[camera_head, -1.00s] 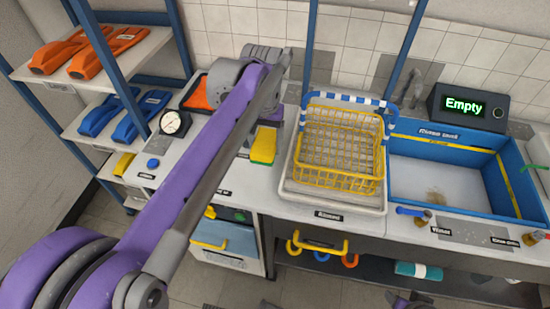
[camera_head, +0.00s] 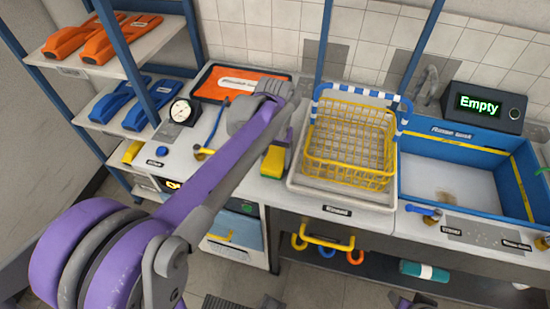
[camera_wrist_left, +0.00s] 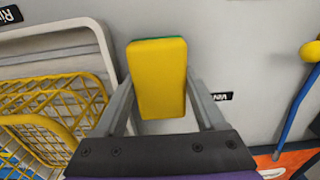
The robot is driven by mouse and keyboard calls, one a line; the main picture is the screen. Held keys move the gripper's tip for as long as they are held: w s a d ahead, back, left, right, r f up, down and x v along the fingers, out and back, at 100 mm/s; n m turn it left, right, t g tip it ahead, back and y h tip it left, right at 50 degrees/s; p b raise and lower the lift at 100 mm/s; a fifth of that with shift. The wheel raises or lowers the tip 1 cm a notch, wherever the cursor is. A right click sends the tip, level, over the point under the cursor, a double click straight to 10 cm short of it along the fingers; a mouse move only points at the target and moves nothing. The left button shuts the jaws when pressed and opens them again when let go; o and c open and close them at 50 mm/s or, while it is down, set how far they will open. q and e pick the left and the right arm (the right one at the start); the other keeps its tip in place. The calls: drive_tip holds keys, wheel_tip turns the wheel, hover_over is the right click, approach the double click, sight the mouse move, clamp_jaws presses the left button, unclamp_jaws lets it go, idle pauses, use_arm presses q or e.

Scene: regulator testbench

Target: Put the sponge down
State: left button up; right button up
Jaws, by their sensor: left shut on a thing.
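The yellow sponge with a green side (camera_head: 273,162) is in my left gripper (camera_head: 281,140), just left of the tray with the wire basket. In the wrist view the sponge (camera_wrist_left: 157,78) sits between the two grey fingers of my left gripper (camera_wrist_left: 160,100), which are shut on its sides. Its broad yellow face is toward the camera, and a thin green edge shows at the far end. The sponge is over the grey countertop (camera_head: 300,207); I cannot tell whether it touches it.
A yellow wire basket (camera_head: 350,150) stands in a white tray (camera_head: 340,207) right of the sponge. A blue-walled sink (camera_head: 460,150) is farther right. A dial gauge (camera_head: 183,111) and an orange panel (camera_head: 240,82) are left of my arm. Bare counter lies around the sponge.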

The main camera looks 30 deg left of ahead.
sight(275, 160)
use_arm(q)
drive_tip(key=shift+f, duration=0.3)
drive_tip(key=o, duration=1.2)
drive_tip(key=shift+s, duration=0.1)
drive_tip(key=shift+c, duration=0.2)
drive_tip(key=shift+r, duration=0.5)
wheel_tip(275, 160, up, 11)
drive_tip(key=p, duration=0.2)
drive_tip(key=s+d+f+t, duration=0.1)
drive_tip(key=s+f, duration=0.1)
drive_tip(key=s, duration=0.1)
drive_tip(key=s+d+f+m+t, duration=0.1)
drive_tip(key=s+d+f, duration=0.1)
drive_tip(key=s+f, duration=0.1)
drive_tip(key=s+d+f+t, duration=0.1)
drive_tip(key=s+f, duration=0.1)
drive_tip(key=s, duration=0.2)
drive_tip(key=shift+d+f+m, duration=0.25)
drive_tip(key=shift+d+m, duration=0.05)
drive_tip(key=shift+d, duration=0.05)
drive_tip(key=s+d+f+m+t, duration=0.1)
drive_tip(key=s+d+f+t, duration=0.1)
drive_tip(key=s+f, duration=0.4)
drive_tip(key=shift+s+f, duration=0.4)
drive_tip(key=shift+f, duration=0.3)
